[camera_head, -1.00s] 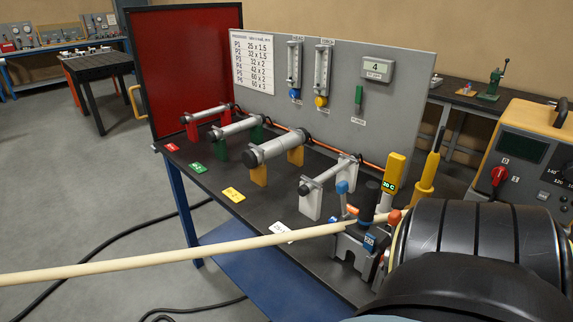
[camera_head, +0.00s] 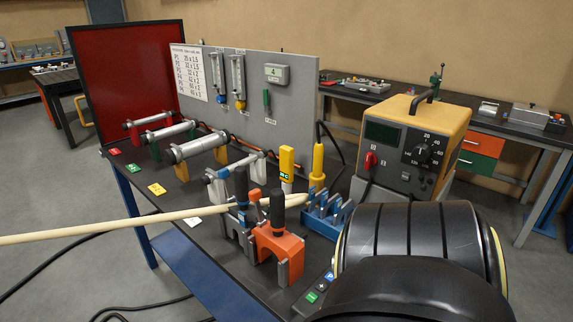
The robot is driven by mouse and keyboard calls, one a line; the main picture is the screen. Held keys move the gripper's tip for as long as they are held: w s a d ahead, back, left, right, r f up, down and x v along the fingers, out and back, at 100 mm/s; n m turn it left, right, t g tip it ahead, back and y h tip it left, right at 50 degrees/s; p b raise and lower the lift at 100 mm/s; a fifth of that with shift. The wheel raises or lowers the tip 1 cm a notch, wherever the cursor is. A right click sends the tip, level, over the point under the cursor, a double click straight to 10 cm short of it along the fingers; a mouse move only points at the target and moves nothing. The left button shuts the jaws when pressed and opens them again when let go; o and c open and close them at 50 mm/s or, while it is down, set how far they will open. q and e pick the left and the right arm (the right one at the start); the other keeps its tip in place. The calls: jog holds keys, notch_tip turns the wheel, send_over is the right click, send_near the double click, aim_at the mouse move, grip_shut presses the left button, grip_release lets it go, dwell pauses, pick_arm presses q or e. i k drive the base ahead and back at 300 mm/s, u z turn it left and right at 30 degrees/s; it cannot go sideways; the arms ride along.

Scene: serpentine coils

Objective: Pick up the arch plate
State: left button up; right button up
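I cannot single out an arch plate with certainty. An orange arch-shaped piece (camera_head: 278,246) with a black upright handle stands near the front right of the dark bench, and a grey clamp-like part (camera_head: 238,232) with a similar dark handle is just left of it. A long pale rod (camera_head: 110,226) comes in from the left edge and reaches over the bench to these pieces; what supports its right end is unclear. Neither of my grippers is in view. A large black rounded body, apparently my own arm, fills the lower right and hides part of the bench's right side.
Several metal tubes on coloured stands, one of them a thick tube (camera_head: 196,148), line the bench before a grey panel (camera_head: 245,95). A blue slotted holder (camera_head: 325,215) and a yellow-cased instrument (camera_head: 412,145) stand at right. Dark cables lie on the floor at left.

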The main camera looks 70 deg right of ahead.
aim_at(231, 223)
jog(key=k, duration=0.4)
jog(key=z, duration=0.8)
